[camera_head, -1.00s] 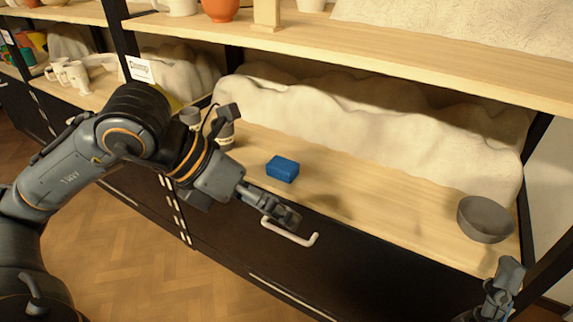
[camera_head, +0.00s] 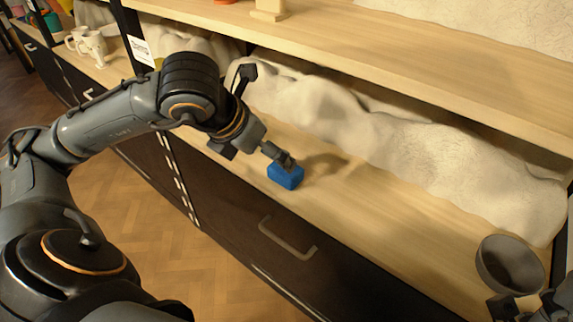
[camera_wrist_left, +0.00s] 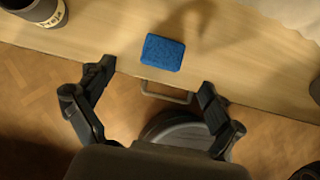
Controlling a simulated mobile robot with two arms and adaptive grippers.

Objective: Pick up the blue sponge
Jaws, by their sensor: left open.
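The blue sponge (camera_head: 286,178) lies on the wooden shelf near its front edge. My left gripper (camera_head: 281,160) is over its far side in the head view and hides part of its top. In the left wrist view the sponge (camera_wrist_left: 163,52) lies just ahead of the open fingers of the left gripper (camera_wrist_left: 157,76), roughly centred between them, with nothing held. I cannot tell whether the gripper touches it. My right gripper (camera_head: 518,306) is at the bottom right corner, partly cut off, by the bowl.
A dark grey bowl (camera_head: 510,265) stands at the shelf's right end. A dark cup (camera_wrist_left: 33,10) with lettering is at the wrist view's top left. A drawer handle (camera_head: 288,240) sticks out below the shelf edge. The wood right of the sponge is clear.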

